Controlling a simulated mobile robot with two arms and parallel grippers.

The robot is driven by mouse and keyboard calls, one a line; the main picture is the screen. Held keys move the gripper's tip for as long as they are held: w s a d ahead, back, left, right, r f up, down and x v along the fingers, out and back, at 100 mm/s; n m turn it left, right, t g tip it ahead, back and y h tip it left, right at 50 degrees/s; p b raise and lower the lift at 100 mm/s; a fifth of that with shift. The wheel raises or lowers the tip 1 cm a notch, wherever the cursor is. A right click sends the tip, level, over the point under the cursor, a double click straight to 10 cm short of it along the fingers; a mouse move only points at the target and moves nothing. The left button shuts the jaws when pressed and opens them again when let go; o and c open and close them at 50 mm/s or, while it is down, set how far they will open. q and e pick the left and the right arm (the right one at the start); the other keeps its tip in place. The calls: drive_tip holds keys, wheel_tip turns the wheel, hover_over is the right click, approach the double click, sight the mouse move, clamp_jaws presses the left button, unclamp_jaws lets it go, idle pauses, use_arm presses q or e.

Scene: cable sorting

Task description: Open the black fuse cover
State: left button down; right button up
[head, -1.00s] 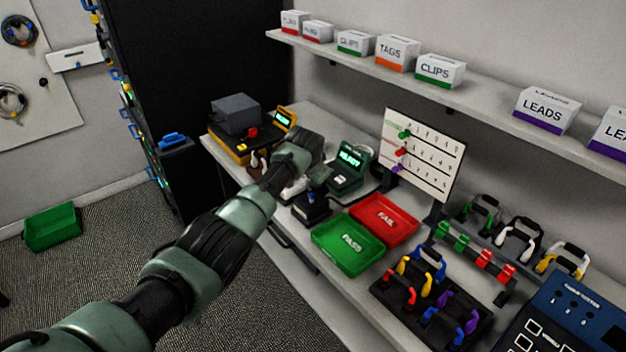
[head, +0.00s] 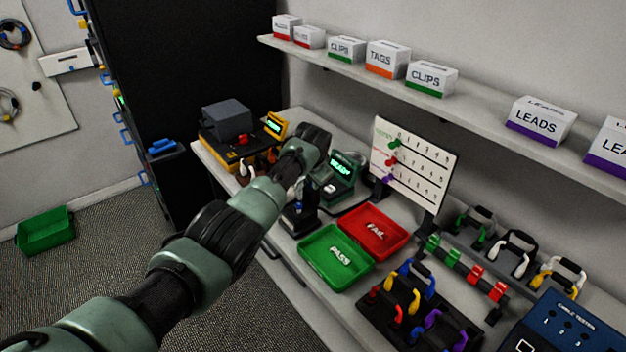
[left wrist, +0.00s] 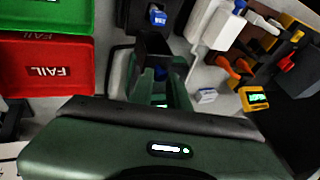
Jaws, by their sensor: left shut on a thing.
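My left arm reaches over the bench in the head view. My left gripper (head: 296,186) is turned down, largely hidden by its own wrist, beside the green tester with a lit screen (head: 341,171). In the left wrist view the gripper (left wrist: 156,62) is shut on a small black piece (left wrist: 154,43), which looks like the black fuse cover. A black holder with a blue part (head: 300,217) stands just below it in the head view. How far the cover is open cannot be told. My right gripper is out of view.
A green PASS tray (head: 335,258) and a red FAIL tray (head: 374,232) lie to the right of the gripper. A yellow-black unit with a grey box (head: 228,120) stands behind left. A peg board (head: 414,165) stands at the back. Racks of coloured cables fill the right.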

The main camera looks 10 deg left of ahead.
use_arm(q)
drive_tip(key=shift+w+d+r, duration=0.2)
drive_tip(key=shift+w+r, duration=0.1)
drive_tip(key=shift+r, duration=0.1)
drive_tip(key=c, duration=1.7)
unclamp_jaws()
drive_tip(key=o, duration=0.3)
drive_tip(key=shift+f, duration=0.1)
drive_tip(key=shift+d+f, duration=0.1)
drive_tip(key=shift+f, duration=0.05)
drive_tip(key=shift+s, duration=0.1)
drive_tip(key=shift+s+r, duration=0.2)
drive_tip(key=shift+r, duration=0.25)
drive_tip(key=shift+v, duration=3.35)
